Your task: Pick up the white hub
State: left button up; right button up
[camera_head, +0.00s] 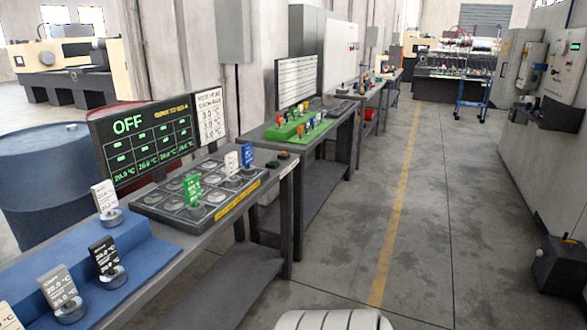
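Two pieces with white tags could be the white hub, and I cannot tell which. One white-tagged grey round piece (110,216) stands upright on the upper step of a blue stepped stand (150,256) at the left. Black-tagged (104,255) and grey-tagged (60,287) pieces stand on the lower step. Neither gripper is in view.
A display reading OFF (145,150) stands behind the tray, with a blue barrel (40,165) behind it. Further benches (310,130) line the left. A grey machine (525,150) stands right.

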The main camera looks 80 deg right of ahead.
aim_at(231, 160)
jog(key=z, duration=2.05)
jog(key=i+l, duration=0.2)
jog(key=l, duration=0.15)
jog(key=i+l, duration=0.2)
jog(key=l, duration=0.15)
jog(key=i+l, duration=0.15)
jog(key=l, duration=0.15)
jog(key=i+l, duration=0.2)
jog(key=l, duration=0.15)
jog(key=i+l, duration=0.2)
jog(key=l, duration=0.15)
jog(key=u, duration=0.05)
